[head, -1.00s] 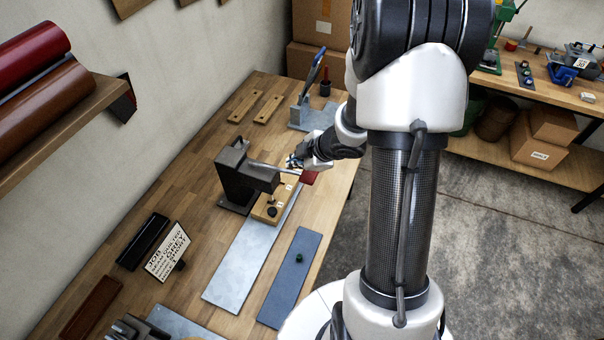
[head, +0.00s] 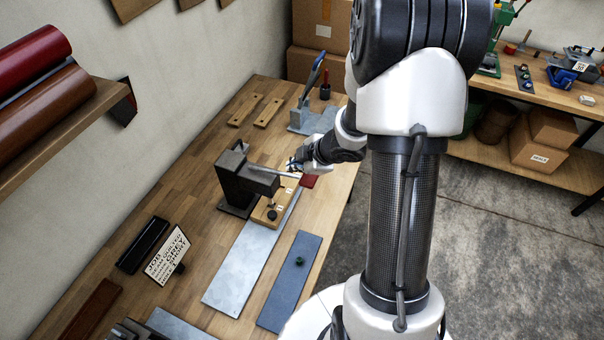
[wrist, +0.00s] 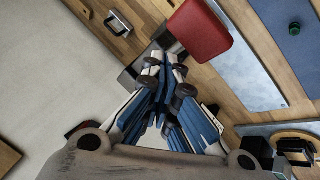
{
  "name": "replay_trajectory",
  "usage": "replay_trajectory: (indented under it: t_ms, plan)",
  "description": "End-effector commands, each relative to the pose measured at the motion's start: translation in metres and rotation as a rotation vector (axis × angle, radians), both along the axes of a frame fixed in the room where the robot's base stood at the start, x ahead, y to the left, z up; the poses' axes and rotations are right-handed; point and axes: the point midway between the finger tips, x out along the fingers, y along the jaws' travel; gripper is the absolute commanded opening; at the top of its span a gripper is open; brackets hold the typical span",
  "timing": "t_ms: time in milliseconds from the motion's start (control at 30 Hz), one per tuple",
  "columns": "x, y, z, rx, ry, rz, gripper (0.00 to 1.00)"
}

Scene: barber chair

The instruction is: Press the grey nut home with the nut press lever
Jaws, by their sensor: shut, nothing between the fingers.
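The nut press (head: 236,180) is a dark grey metal body standing on the wooden bench. Its pale lever arm (head: 268,171) reaches right to a red handle (head: 311,181). The handle also shows in the wrist view (wrist: 201,29). My gripper (head: 296,164) is shut and empty, just behind the handle in the head view. In the wrist view my blue-padded fingertips (wrist: 165,62) are close below and left of the handle; I cannot tell whether they touch. A wooden block (head: 264,213) with a dark knob (head: 272,214) sits beside the press. I cannot make out the grey nut.
A pale metal strip (head: 240,272) and a blue-grey strip (head: 285,292) with a dark green piece (head: 299,261) lie in front. A job sign (head: 167,255) stands left. A blue-handled tool (head: 314,82) stands behind. Bare bench lies left of the press.

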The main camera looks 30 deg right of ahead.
Motion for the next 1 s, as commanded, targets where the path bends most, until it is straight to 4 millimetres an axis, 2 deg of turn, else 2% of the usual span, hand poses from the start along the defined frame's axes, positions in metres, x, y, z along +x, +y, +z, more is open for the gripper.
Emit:
replay_trajectory:
  t_ms: [1000]
  plan:
    - [-0.0014,-0.0011,-0.0099,0.0,0.0,0.0,0.0]
